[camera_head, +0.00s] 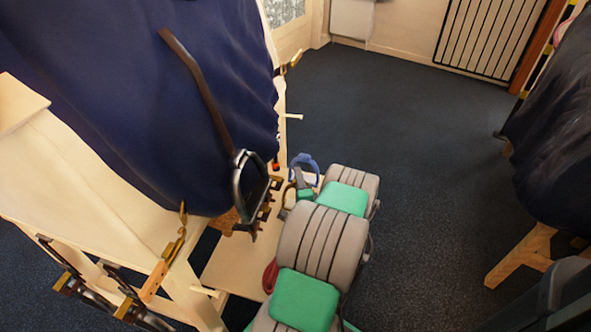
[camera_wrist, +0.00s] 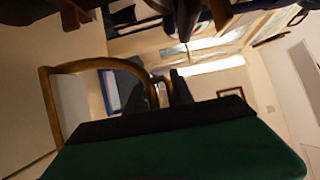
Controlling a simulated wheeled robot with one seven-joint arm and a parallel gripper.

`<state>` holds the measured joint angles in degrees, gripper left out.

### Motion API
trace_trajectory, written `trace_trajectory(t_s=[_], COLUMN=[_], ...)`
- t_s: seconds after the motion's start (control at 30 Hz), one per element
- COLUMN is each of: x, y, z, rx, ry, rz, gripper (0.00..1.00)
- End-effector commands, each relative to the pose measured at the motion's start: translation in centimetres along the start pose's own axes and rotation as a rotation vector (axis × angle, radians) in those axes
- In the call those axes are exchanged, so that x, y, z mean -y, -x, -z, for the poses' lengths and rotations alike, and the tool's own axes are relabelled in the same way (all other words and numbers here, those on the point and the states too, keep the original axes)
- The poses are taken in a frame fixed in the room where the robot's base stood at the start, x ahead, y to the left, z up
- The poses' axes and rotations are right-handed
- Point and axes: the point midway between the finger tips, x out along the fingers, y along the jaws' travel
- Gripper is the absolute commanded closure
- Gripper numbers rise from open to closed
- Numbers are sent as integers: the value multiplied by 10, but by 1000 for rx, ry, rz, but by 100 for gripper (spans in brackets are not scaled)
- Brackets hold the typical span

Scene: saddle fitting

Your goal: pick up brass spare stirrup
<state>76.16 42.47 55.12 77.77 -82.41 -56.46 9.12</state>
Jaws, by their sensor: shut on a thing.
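The brass stirrup (camera_wrist: 48,105) shows in the wrist view as a curved golden-brown loop, large and close on the left. Its bent end runs between the two dark fingers of my gripper (camera_wrist: 157,88), which are shut on it. In the head view my gripper is small and partly hidden beyond my grey and green arm, beside the wooden stand. I cannot clearly make out the brass stirrup there. A different, black stirrup (camera_head: 251,183) hangs on a brown leather strap (camera_head: 199,85) over the dark blue cloth.
The pale wooden stand (camera_head: 120,240) with the blue-covered form (camera_head: 130,90) fills the left, close to my arm. Brass hooks (camera_head: 172,250) stick out from it. Another draped stand (camera_head: 550,140) is at the right. The dark carpet (camera_head: 420,150) between them is clear.

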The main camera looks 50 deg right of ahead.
Motion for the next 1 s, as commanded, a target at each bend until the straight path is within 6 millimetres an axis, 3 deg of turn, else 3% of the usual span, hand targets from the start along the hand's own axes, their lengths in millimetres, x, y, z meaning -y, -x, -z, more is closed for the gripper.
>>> trace_trajectory(t_s=[0.4,0.67,1.0], x=[3,-6,0], y=[70,93,119], z=[2,2,1], rx=[-2,-1,0], ry=[8,8,5], rz=[10,10,7], gripper=[100,100,100])
